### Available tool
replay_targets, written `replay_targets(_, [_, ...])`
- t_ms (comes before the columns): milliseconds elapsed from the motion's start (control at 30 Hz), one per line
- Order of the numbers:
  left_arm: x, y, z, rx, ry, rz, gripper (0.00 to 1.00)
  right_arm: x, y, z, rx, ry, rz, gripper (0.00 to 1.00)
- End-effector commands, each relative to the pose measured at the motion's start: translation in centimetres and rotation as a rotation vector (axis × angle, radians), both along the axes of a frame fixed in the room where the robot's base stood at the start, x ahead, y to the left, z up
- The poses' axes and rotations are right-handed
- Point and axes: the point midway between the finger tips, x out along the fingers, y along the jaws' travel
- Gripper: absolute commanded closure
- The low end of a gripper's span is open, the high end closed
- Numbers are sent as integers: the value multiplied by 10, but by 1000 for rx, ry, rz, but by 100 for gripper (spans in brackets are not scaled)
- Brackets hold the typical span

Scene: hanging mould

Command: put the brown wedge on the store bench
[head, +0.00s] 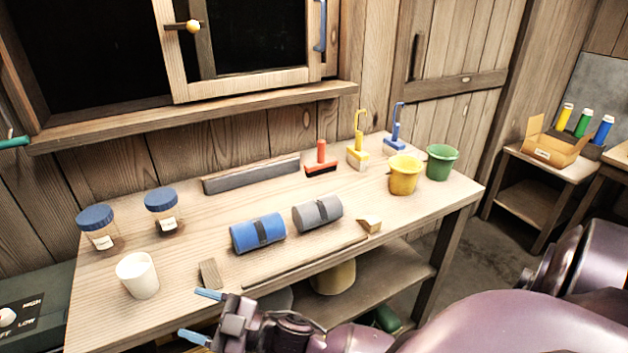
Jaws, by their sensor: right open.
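A small dull-brown wedge-like block (209,273) lies near the front edge of the wooden bench (190,236), right of a white cup. A paler tan wedge-shaped block (370,225) sits farther right, by the grey roll. My right gripper (201,316) reaches in from the lower right. Its two blue-tipped fingers are apart with nothing between them, just in front of and below the brown block in the picture. I cannot tell which surface is the store bench. My left gripper is out of view.
On the bench are the white cup (138,275), blue-lidded jars (163,212), a blue roll (258,233), a grey roll (318,213), brushes (357,152), yellow (404,175) and green pots (442,162). A side table (522,163) holds a carton of bottles. Bare wood lies behind the blue roll.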

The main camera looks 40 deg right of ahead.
Motion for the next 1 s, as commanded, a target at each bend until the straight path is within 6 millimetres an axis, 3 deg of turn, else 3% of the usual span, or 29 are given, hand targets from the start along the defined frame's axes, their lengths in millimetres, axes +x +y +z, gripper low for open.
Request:
replay_targets(167, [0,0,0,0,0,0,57,-31,-66,-72,72,313,-315,37])
replay_targets(300, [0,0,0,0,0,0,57,-77,-110,-129,94,570,-508,37])
replay_targets(500, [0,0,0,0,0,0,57,-141,-144,-182,109,839,-658,37])
replay_targets(667, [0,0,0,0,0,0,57,-162,-152,-195,112,919,-692,37])
replay_targets(1000, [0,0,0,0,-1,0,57,-164,-153,-196,111,924,-694,37])
